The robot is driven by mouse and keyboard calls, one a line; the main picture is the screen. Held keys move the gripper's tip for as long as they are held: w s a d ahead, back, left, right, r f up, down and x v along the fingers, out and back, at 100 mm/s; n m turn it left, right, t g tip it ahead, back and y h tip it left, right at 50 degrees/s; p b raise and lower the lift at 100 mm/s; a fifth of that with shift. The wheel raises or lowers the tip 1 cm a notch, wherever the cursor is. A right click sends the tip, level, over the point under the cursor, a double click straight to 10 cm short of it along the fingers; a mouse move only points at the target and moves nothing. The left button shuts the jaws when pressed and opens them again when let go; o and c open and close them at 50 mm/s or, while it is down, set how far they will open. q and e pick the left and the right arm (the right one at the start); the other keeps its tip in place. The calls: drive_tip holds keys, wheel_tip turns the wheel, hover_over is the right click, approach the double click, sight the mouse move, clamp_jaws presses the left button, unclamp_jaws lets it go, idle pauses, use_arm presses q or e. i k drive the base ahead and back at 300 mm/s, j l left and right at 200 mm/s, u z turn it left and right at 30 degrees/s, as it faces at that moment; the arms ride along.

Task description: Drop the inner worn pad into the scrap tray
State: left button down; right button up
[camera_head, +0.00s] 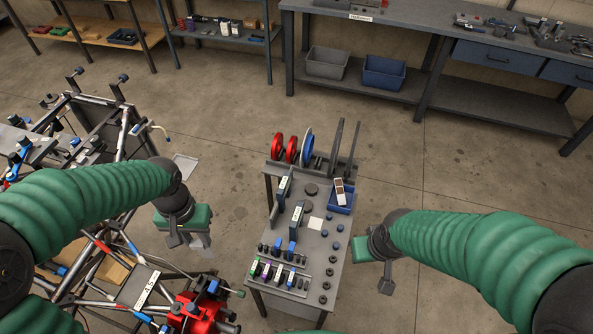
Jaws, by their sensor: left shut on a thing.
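A blue tray (346,208) sits on the right side of the grey cart top, and a pad with white and brown faces (339,187) rests in it. My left gripper (187,240) is over the right side of the tube chassis, left of the cart. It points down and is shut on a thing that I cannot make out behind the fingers. A red caliper-like part (193,312) is on the chassis below it. My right gripper (385,281) hangs just right of the cart; I cannot tell whether its jaws are open or shut.
The cart top (321,240) carries red and blue discs (292,149), upright dark bars, labelled blocks and several small parts. The tube chassis (122,280) fills the lower left. A workbench (450,45) and shelves stand at the back. Bare floor lies between.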

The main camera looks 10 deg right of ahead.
sight(335, 198)
drive_tip(key=k+l, duration=0.1)
drive_tip(key=l, duration=0.75)
drive_tip(key=k+l, duration=0.15)
drive_tip(key=l, duration=0.3)
drive_tip(key=k+l, duration=0.1)
drive_tip(key=l, duration=0.35)
drive_tip(key=i+l, duration=0.9)
drive_tip(key=i, duration=0.55)
